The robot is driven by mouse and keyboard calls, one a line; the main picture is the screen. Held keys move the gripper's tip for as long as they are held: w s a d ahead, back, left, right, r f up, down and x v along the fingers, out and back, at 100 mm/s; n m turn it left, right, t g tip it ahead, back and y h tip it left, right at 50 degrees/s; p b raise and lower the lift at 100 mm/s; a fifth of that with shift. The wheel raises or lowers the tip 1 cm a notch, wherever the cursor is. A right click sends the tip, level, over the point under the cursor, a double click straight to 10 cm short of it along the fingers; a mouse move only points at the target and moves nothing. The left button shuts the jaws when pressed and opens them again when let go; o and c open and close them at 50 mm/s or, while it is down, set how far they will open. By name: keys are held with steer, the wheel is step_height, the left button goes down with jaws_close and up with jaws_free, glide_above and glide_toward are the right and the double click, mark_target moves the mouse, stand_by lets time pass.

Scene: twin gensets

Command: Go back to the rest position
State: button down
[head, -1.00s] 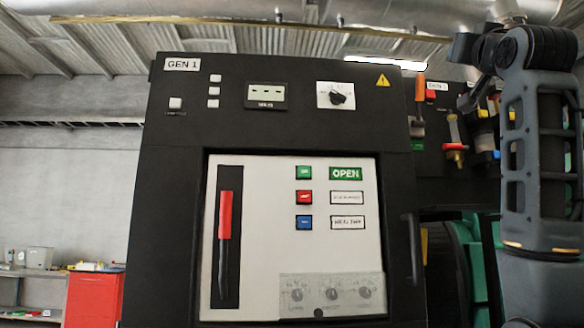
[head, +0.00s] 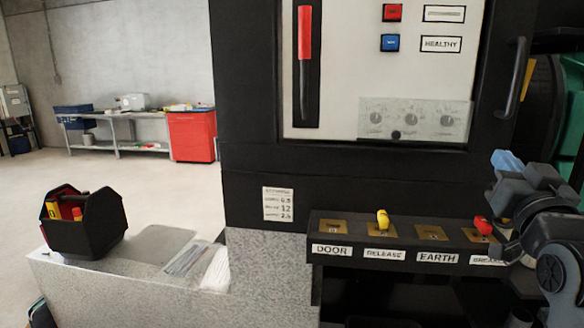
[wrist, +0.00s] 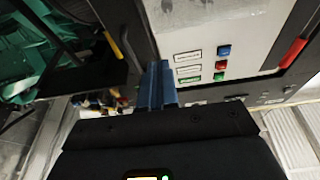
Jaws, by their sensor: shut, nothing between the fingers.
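My gripper (head: 507,162) is at the right edge in the head view, beside the genset cabinet, with its blue fingertips pointing up and left. In the wrist view its blue fingers (wrist: 157,85) are together with nothing between them. The black cabinet (head: 252,110) stands in front of me with a pale panel (head: 345,85) carrying a red-handled lever (head: 305,50), a red button (head: 392,12) and a blue button (head: 389,43). The wrist view shows the panel upside down. My gripper appears apart from the cabinet, though the gap is hard to judge.
A ledge with DOOR, RELEASE, EARTH and partly hidden labels (head: 384,254) holds a yellow key (head: 383,219) and a red key (head: 483,226), close to my arm. A black tool caddy (head: 85,240) stands on a grey plinth (head: 262,275). Open floor lies left.

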steer(key=s+a+f+n+g+y, duration=0.1)
steer(key=s+a+f, duration=0.3)
steer(key=s+f, duration=0.3)
steer(key=s+a+f+g+y, duration=0.1)
steer(key=s+a+f, duration=0.2)
steer(key=s+f, duration=0.35)
steer(key=s+a+f+n+y, duration=0.15)
steer(key=s+a+f, duration=0.3)
steer(key=f, duration=0.45)
steer(key=s+a+f+g+y, duration=0.1)
steer(key=s+a, duration=0.1)
steer(key=s, duration=1.1)
steer(key=s+a+f+n+g+y, duration=0.1)
steer(key=s+a+f+g, duration=0.1)
steer(key=s, duration=1.2)
steer(key=shift+a+g+y, duration=0.3)
steer(key=shift+a+y, duration=0.05)
steer(key=shift+a, duration=0.3)
